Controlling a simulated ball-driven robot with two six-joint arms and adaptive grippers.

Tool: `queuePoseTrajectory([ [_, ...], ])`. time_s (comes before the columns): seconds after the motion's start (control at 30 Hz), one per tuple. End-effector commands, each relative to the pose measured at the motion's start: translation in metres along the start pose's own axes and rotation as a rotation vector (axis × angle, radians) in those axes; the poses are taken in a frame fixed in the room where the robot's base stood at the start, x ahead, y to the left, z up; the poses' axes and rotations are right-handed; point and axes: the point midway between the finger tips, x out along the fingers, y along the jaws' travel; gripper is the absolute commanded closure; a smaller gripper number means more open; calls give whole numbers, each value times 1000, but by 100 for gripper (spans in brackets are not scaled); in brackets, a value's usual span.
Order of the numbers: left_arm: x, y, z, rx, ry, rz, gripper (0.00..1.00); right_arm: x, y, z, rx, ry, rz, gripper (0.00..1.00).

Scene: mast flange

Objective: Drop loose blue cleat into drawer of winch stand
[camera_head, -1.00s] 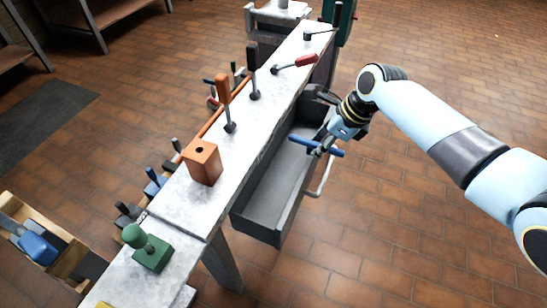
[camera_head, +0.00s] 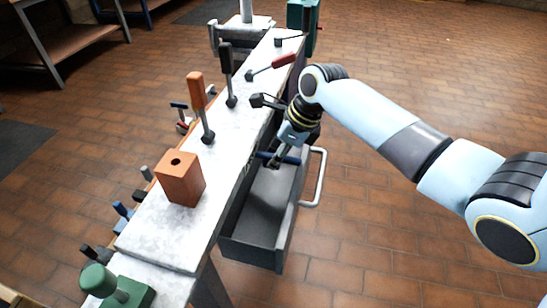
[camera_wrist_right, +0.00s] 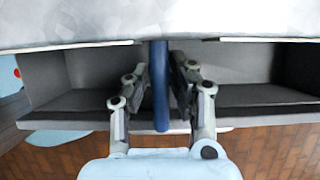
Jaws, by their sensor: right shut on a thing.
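The blue cleat (camera_head: 279,158) is a slim blue bar held in my right gripper (camera_head: 276,163). In the right wrist view the cleat (camera_wrist_right: 160,86) stands between the two fingers of the right gripper (camera_wrist_right: 160,95), which are shut on it. The open grey drawer (camera_head: 254,250) sticks out from the right side of the winch stand (camera_head: 137,236). The gripper and cleat are over the drawer's far part, close to the stand's top edge. The drawer's visible floor is empty; its far end is hidden by my arm. My left gripper is not in view.
The drawer's pale handle (camera_head: 321,178) juts out to the right. Tiled floor right of the drawer is clear.

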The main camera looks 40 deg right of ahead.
Motion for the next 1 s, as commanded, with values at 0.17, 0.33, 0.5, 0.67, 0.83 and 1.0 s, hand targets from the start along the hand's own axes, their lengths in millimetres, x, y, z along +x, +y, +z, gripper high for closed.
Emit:
queuePoseTrajectory([
  [0.17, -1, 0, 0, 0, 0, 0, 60, 2, 0, -1, 0, -1, 0, 75],
  [0.33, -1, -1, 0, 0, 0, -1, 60, 3, 0, -1, 0, -1, 1, 55],
  [0.5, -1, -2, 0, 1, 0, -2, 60, 3, 0, -1, 0, 0, 1, 55],
  [0.67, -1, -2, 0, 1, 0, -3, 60, -3, 0, 0, 0, 0, 0, 55],
  [0.83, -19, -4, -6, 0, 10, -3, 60, -36, -1, 2, -3, -1, -3, 55],
  [1.0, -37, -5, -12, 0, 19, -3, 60, -77, -1, 2, -3, -2, -3, 55],
])
